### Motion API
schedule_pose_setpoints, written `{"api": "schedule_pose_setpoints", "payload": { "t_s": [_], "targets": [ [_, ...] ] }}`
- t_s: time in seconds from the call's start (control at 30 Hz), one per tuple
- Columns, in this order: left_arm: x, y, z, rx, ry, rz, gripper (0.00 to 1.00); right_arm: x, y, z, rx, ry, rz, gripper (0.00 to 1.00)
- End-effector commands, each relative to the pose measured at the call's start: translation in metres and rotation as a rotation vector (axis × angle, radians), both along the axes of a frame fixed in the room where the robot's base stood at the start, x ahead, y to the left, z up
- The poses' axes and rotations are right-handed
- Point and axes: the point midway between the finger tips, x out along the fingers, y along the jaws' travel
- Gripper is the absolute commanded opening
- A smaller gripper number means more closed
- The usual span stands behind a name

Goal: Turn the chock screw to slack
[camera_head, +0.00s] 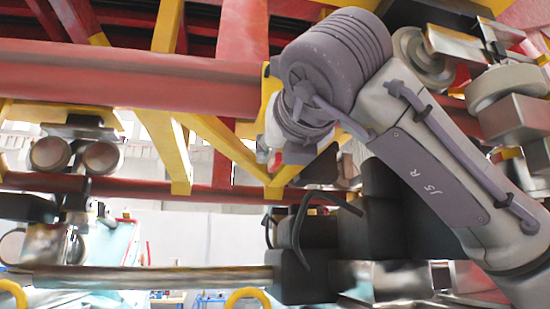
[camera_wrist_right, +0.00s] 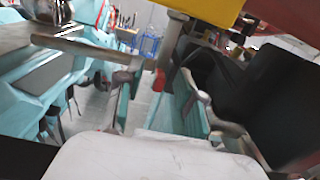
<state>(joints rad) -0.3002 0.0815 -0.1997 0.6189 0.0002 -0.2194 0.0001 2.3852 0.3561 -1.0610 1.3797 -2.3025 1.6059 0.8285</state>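My right gripper (camera_wrist_right: 160,92) shows in the right wrist view with two teal-padded fingers standing apart, so it is open. A grey upright rod with a red lower end (camera_wrist_right: 169,52) hangs from above between or just beyond the fingertips. It may be the chock screw; I cannot tell for sure, nor whether the fingers touch it. In the head view my right arm reaches up from the lower right, and its wrist hides most of the gripper beside a yellow upright. A small red part shows below the wrist (camera_head: 275,160). My left gripper is not in view.
A red beam (camera_head: 120,80) with yellow braces crosses above. Black blocks (camera_head: 310,240) sit close under my right wrist, and a metal tube (camera_head: 150,279) runs left from them. Paired round wheels (camera_head: 101,156) stand at left. A yellow part (camera_wrist_right: 205,10) overhangs the gripper.

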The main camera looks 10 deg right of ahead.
Motion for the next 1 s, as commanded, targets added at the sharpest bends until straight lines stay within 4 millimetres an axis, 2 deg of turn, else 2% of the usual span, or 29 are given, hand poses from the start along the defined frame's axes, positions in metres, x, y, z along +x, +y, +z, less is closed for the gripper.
{"api": "schedule_pose_setpoints", "payload": {
  "t_s": [0.03,0.2,0.4,0.6,1.0],
  "targets": [
    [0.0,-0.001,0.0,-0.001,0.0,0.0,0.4,-0.013,0.0,0.002,-0.001,-0.006,0.001,0.38],
    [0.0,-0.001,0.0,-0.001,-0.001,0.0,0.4,-0.049,0.001,0.001,-0.001,-0.005,0.0,0.38],
    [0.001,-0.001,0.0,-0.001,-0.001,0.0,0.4,-0.076,0.001,0.001,0.001,-0.002,-0.001,0.38],
    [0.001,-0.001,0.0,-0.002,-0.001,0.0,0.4,-0.083,0.001,0.0,0.0,0.0,-0.001,0.38],
    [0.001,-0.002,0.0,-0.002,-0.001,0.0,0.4,-0.083,0.001,0.0,0.0,0.0,-0.001,0.38]
  ]
}}
